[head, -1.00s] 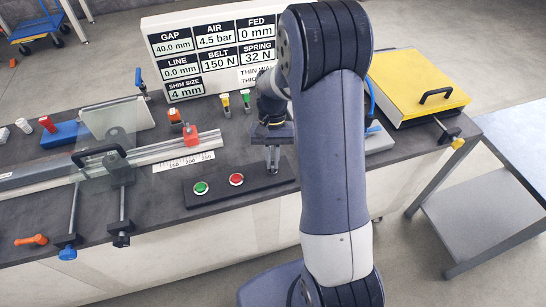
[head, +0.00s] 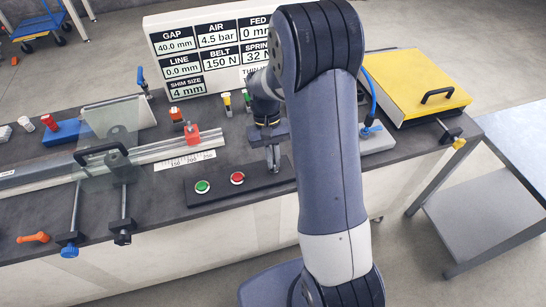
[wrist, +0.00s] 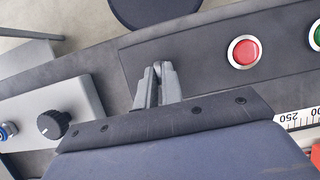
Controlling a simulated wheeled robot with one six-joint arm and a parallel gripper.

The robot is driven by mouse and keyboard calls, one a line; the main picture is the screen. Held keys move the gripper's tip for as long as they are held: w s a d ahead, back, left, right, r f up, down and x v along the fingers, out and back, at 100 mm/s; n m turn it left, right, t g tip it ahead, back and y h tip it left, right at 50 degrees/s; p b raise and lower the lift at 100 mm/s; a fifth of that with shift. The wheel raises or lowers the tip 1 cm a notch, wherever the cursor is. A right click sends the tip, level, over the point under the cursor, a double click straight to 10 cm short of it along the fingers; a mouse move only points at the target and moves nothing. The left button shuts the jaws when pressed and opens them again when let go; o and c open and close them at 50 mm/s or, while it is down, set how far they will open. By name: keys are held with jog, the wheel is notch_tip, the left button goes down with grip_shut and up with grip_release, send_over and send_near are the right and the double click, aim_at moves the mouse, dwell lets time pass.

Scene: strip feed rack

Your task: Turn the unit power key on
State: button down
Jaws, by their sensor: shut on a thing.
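The control panel (head: 215,185) is a dark plate at the bench front with a green button (head: 202,187) and a red button (head: 237,178). It also shows in the wrist view (wrist: 200,60). My gripper (head: 272,165) points down at the panel's right part, right of the red button. In the wrist view my gripper (wrist: 157,88) is shut on a small grey piece, seemingly the power key (wrist: 157,68), of which only a bit shows between the fingertips. The fingers hide the rest, so its turned position cannot be told.
A grey box with a black knob (wrist: 53,123) and a blue fitting (wrist: 6,130) stands beside the panel in the wrist view. A white sign board (head: 175,90) stands behind. A yellow-lidded box (head: 415,80) is at the right, a rail with a red block (head: 192,136) at the left.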

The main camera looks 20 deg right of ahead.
jog(key=c, duration=1.6)
grip_release()
jog(key=shift+o, duration=0.2)
jog(key=v, duration=1)
jog(key=shift+r+b, duration=0.3)
jog(key=shift+r, duration=0.1)
jog(key=shift+w+f, duration=0.1)
jog(key=x, duration=1)
jog(key=shift+f+p, duration=0.3)
jog(key=shift+p, duration=0.05)
